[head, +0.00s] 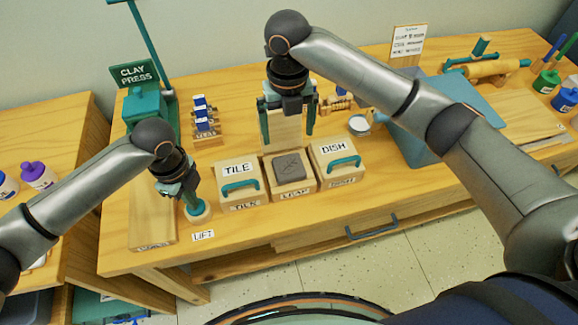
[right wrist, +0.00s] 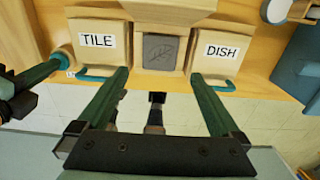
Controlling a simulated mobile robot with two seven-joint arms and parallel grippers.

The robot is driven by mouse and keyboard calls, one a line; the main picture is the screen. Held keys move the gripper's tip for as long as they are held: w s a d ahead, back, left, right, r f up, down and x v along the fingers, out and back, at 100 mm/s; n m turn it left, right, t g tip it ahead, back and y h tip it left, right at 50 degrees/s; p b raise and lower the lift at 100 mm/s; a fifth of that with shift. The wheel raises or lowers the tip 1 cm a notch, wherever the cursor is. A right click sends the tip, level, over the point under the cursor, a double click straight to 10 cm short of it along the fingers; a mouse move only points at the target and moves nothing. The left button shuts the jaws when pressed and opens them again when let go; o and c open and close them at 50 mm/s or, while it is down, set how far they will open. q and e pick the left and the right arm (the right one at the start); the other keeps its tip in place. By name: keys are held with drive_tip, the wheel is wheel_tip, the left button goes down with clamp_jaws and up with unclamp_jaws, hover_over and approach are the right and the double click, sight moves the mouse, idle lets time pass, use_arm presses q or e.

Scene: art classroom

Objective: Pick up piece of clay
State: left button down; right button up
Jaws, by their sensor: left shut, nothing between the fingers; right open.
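The piece of clay (head: 289,168) is a grey square slab with a leaf mark. It lies on the middle wooden block, between the blocks labelled TILE (head: 238,168) and DISH (head: 333,149). In the right wrist view the clay (right wrist: 160,51) shows between and beyond the fingertips. My right gripper (head: 287,128) is open, pointing down above and behind the clay in the head view, with nothing held. My left gripper (head: 188,196) is shut and empty, at the teal knob (head: 198,210) near the LIFT label; whether it touches the knob is hard to tell.
The TILE and DISH blocks have teal handles. A pale upright wooden piece (head: 281,137) stands behind the clay. The green clay press (head: 147,108) is at the back left.

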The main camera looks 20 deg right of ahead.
use_arm(q)
drive_tip(key=shift+s+f, duration=0.1)
use_arm(e)
hover_over(289, 166)
drive_tip(key=f, duration=0.6)
drive_tip(key=shift+w, duration=0.2)
drive_tip(key=shift+s+f, duration=0.15)
drive_tip(key=shift+f, duration=1.2)
drive_tip(key=shift+s+f, duration=0.1)
drive_tip(key=shift+f, duration=1.2)
drive_tip(key=c, duration=1.2)
wheel_tip(289, 166, up, 16)
drive_tip(key=shift+r, duration=0.1)
drive_tip(key=shift+c, duration=0.2)
